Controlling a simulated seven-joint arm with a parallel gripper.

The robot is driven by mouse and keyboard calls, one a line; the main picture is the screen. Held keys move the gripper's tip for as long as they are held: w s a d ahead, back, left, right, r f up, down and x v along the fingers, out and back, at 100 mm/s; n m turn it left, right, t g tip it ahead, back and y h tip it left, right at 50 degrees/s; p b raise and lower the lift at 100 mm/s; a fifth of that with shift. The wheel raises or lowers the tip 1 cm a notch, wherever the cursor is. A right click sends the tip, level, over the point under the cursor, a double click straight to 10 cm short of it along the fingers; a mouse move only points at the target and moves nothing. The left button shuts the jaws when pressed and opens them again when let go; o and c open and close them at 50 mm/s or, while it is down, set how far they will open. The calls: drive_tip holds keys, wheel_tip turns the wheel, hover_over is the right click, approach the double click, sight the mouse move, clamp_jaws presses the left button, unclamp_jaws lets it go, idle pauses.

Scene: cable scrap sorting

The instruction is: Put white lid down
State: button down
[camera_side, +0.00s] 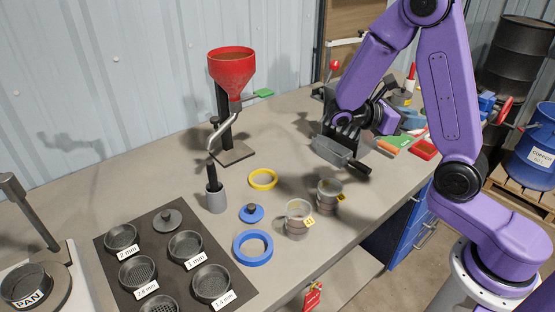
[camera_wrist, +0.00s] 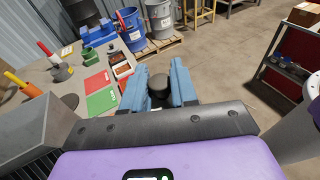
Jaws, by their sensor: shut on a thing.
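My gripper (camera_wrist: 166,90) has blue fingers in the wrist view, closed on a dark round knob (camera_wrist: 157,83). Whether this knob belongs to the white lid cannot be told, as no white disc shows around it. In the side view the purple hand is over the back right of the bench, and what it holds is too small to make out. A blue lid with a dark knob (camera_side: 251,212) and a grey lid with a knob (camera_side: 168,218) lie on the left part of the bench.
Two cups with yellow tags (camera_side: 298,218) stand near the front edge, beside a blue ring (camera_side: 253,248) and a yellow ring (camera_side: 263,179). Several sieves stand on a dark mat (camera_side: 195,233). A grey machine (camera_side: 332,150) and green mat (camera_wrist: 101,101) are close to the hand. Barrels stand beyond.

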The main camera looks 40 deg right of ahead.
drive_tip(key=s+a+f+m+g+y, duration=0.3)
drive_tip(key=s+a+m+g+y, duration=0.5)
drive_tip(key=m+y, duration=0.6)
drive_tip(key=w+a+r+m+t+y, duration=0.1)
drive_tip(key=w+a+m+t+y, duration=0.1)
drive_tip(key=a+m+t+y, duration=0.45)
drive_tip(key=w+a+r+m+t+y, duration=0.2)
drive_tip(key=w+a+m+t+y, duration=0.15)
drive_tip(key=m+t+y, duration=0.55)
drive_tip(key=w+d+r+m+t+h, duration=0.3)
drive_tip(key=r+m+t+h, duration=0.2)
drive_tip(key=m+t, duration=0.25)
drive_tip(key=w+d+r+m+t+h, duration=0.2)
drive_tip(key=d+r+m+t+h, duration=0.2)
drive_tip(key=r+m+t, duration=0.3)
wheel_tip(320, 180, down, 20)
drive_tip(key=shift+g, duration=0.5)
drive_tip(key=shift+w+d+f, duration=0.1)
drive_tip(key=shift+w+f, duration=1.55)
drive_tip(key=shift+w, duration=0.7)
drive_tip(key=shift+w+d+f, duration=0.1)
drive_tip(key=shift+w+f, duration=1.5)
drive_tip(key=shift+w, duration=0.75)
drive_tip(key=shift+w+f, duration=1.65)
drive_tip(key=shift+w, duration=0.7)
drive_tip(key=shift+w+f, duration=0.1)
drive_tip(key=shift+f, duration=1.55)
